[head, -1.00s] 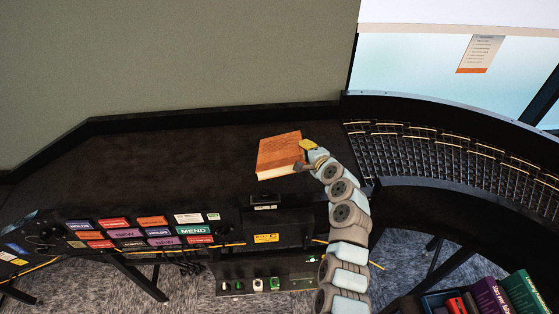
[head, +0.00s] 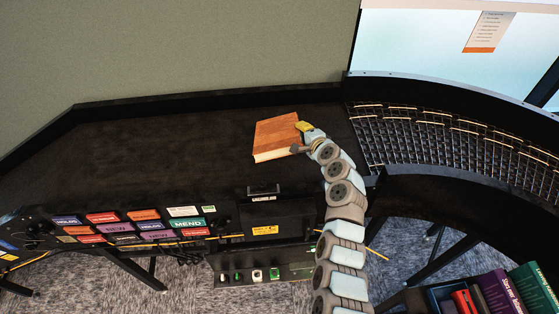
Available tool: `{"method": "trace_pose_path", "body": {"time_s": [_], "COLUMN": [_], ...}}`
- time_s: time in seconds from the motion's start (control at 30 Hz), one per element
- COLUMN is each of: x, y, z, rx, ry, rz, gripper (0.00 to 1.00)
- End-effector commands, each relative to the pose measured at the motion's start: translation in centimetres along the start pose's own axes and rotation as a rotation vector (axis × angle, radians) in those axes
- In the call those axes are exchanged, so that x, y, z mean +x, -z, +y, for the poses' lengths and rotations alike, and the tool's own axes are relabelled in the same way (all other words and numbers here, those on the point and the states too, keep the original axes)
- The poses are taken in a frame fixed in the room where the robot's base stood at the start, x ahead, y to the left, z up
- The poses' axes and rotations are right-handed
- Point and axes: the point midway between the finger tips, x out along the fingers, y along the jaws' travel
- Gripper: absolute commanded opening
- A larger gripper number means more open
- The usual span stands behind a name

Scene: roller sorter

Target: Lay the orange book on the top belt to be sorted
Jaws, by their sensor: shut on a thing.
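The orange book (head: 276,136) is at the right part of the black top belt (head: 160,150), cover up, with its pale page edge facing the front. My gripper (head: 301,138) is shut on the book's right edge, one yellow-tipped finger at the back and a dark finger nearer the front. The arm reaches in from the lower right. The book looks level, on or just above the belt; I cannot tell whether it touches.
A curved roller track (head: 440,145) adjoins the belt on the right. Coloured labels (head: 140,226) line the front panel. A control box (head: 268,271) with buttons hangs below. A bin of books (head: 470,297) stands at lower right. The belt's left side is clear.

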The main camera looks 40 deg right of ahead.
Motion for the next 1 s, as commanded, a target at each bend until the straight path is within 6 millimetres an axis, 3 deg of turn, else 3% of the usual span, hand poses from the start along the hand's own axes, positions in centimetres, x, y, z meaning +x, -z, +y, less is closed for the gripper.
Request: {"method": "trace_pose_path", "body": {"time_s": [0.43, 0.9, 0.93, 1.0], "x": [1.8, 2.0, 2.0, 2.0], "y": [0.0, 0.0, 0.0, 0.0], "z": [4.5, 5.3, 5.4, 5.4], "rx": [0.0, 0.0, -0.001, -0.001], "ry": [0.003, 0.001, 0.0, 0.0], "rz": [0.0, 0.0, 0.0, 0.0], "gripper": [0.0, 0.0, 0.38, 0.42]}}
